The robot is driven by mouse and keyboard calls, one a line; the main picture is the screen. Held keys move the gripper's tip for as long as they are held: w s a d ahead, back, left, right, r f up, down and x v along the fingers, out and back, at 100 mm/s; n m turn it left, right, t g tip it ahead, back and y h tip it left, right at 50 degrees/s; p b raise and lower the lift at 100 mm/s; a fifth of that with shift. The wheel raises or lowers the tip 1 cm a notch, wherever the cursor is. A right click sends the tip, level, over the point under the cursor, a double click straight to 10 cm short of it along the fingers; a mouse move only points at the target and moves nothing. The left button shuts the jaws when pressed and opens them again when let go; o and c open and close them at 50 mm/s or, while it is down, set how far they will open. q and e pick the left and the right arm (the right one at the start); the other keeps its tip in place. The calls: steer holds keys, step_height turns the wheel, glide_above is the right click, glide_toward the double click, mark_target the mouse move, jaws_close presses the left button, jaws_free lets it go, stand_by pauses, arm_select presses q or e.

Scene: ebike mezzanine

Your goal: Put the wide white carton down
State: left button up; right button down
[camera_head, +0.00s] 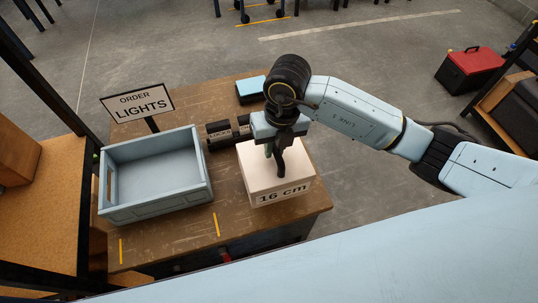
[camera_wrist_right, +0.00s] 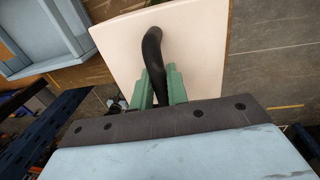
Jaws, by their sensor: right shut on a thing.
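The wide white carton (camera_head: 272,180) has a "16 cm" label on its front face and a dark curved handle on top. In the head view it is at the right part of the brown wooden table (camera_head: 160,245); I cannot tell whether it touches the tabletop. My right gripper (camera_head: 273,147) is above the carton and shut on its handle. In the right wrist view the green fingers (camera_wrist_right: 160,88) close around the dark handle (camera_wrist_right: 153,55), over the carton's pale top (camera_wrist_right: 195,50). My left gripper is not in view.
A light blue open crate (camera_head: 150,209), which looks empty, stands left of the carton. An "ORDER LIGHTS" sign (camera_head: 138,103) stands behind it. Dark labelled cylinders (camera_head: 219,134) and a blue-topped box (camera_head: 250,88) are near the carton. A red toolbox (camera_head: 470,70) is on the floor.

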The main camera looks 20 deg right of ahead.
mark_target(274, 160)
steer(key=shift+f, duration=2.75)
steer(key=c, duration=1.4)
jaws_free()
steer(key=shift+f, duration=0.15)
steer(key=shift+o, duration=0.2)
steer(key=shift+r+p, duration=0.2)
steer(key=shift+p, duration=0.1)
step_height(274, 160, up, 12)
steer(key=d+b, duration=0.1)
steer(key=shift+b, duration=0.3)
steer(key=shift+f, duration=0.15)
